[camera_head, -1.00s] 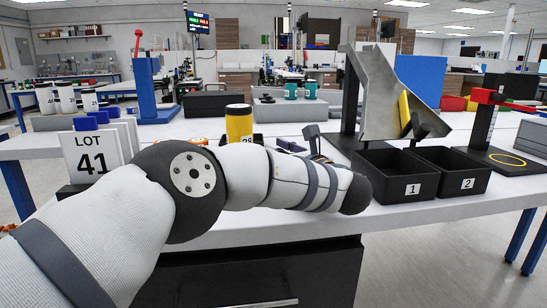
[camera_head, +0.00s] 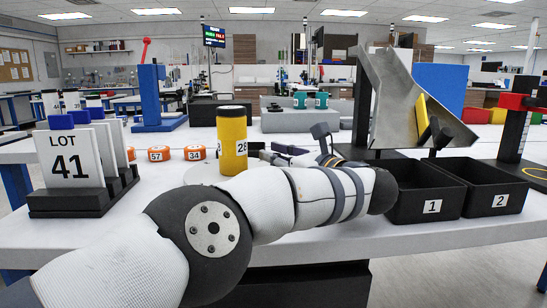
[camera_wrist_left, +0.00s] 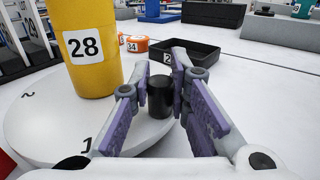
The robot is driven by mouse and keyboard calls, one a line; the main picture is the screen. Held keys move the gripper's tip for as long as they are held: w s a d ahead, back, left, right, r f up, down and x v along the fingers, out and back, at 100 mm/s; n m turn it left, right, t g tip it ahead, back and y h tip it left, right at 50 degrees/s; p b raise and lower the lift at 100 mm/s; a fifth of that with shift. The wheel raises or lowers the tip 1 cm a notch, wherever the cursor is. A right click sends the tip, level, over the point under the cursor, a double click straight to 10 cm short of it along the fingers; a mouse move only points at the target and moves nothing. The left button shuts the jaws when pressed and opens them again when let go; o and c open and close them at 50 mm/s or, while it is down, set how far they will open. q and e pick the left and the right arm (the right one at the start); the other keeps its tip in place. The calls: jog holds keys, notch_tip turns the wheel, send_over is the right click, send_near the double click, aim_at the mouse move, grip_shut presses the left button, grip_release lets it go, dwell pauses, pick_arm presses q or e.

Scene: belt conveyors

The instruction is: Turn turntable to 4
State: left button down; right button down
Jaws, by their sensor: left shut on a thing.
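The turntable (camera_wrist_left: 45,125) is a white disc in the left wrist view, with printed numbers 2 and 1 readable near its rim. Its edge also shows in the head view (camera_head: 203,172). A yellow cylinder (camera_wrist_left: 82,35) labelled 28 stands upright on it; it also shows in the head view (camera_head: 232,135). A short black peg (camera_wrist_left: 160,98) stands near the disc's edge. My left gripper (camera_wrist_left: 162,64) is shut on this peg, with its purple-padded fingers on either side. In the head view my forearm hides part of the turntable. My right gripper is not in view.
Lot 41 cards (camera_head: 72,162) stand in a black holder at left. Orange pucks (camera_head: 158,154) lie behind the turntable. Black bins 1 (camera_head: 416,204) and 2 (camera_head: 484,202) and a metal chute (camera_head: 392,95) are at right. A black tray (camera_wrist_left: 205,60) lies beyond my gripper.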

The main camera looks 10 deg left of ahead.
pick_arm(q)
jog(key=c, duration=1.5)
grip_release()
notch_tip(320, 180, up, 10)
jog(key=shift+f, duration=0.1)
